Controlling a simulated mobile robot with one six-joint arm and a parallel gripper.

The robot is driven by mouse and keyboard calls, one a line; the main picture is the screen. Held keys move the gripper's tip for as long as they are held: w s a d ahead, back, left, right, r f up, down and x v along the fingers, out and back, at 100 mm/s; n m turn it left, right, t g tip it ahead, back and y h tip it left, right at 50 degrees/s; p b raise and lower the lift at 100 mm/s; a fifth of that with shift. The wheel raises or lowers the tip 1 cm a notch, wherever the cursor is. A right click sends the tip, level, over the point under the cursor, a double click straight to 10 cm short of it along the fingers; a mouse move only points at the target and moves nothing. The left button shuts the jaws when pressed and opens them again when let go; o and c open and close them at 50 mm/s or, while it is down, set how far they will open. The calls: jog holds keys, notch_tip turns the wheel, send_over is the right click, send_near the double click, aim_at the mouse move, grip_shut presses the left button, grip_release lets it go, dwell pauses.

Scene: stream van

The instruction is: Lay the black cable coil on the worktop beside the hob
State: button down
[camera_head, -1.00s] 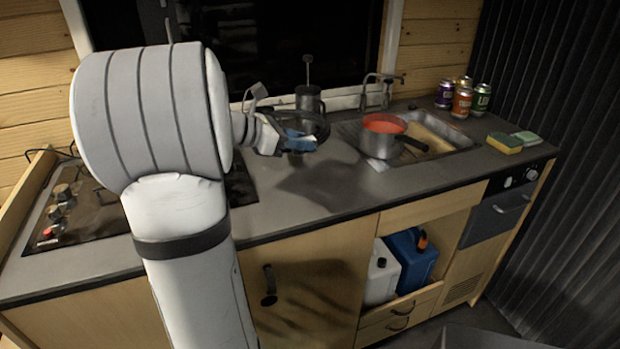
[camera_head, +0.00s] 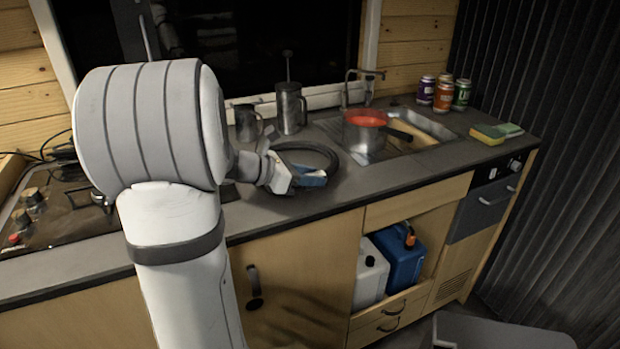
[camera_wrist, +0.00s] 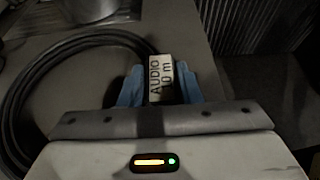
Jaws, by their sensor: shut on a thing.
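The black cable coil (camera_head: 335,160) is a ring low over the worktop (camera_head: 345,192), between the hob and the sink; I cannot tell if it touches the surface. My gripper (camera_head: 312,178) is shut on the coil's near side with blue fingertips. In the wrist view my gripper (camera_wrist: 160,85) closes around the coil's pale label, marked AUDIO, and the black coil (camera_wrist: 100,38) loops away to the left. The dark hob (camera_head: 75,218) with knobs is at the left, partly hidden by my arm.
A metal mug (camera_head: 246,123) and a tall metal pot with a plunger (camera_head: 290,108) stand just behind the coil. A red-filled saucepan (camera_head: 362,135) stands by the sink (camera_head: 430,128) to the right. Cans (camera_head: 442,96) and sponges (camera_head: 488,134) are further right. Worktop in front is clear.

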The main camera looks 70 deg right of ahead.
jog(key=shift+f, duration=0.15)
jog(key=shift+f, duration=0.15)
jog(key=c, duration=1)
grip_release()
jog(key=shift+c, duration=0.2)
jog(key=shift+w+a+r, duration=0.15)
jog(key=shift+w+r, duration=0.1)
jog(key=p+v, duration=0.1)
jog(key=v, duration=1)
jog(key=shift+w+a, duration=0.15)
jog(key=shift+a, duration=0.1)
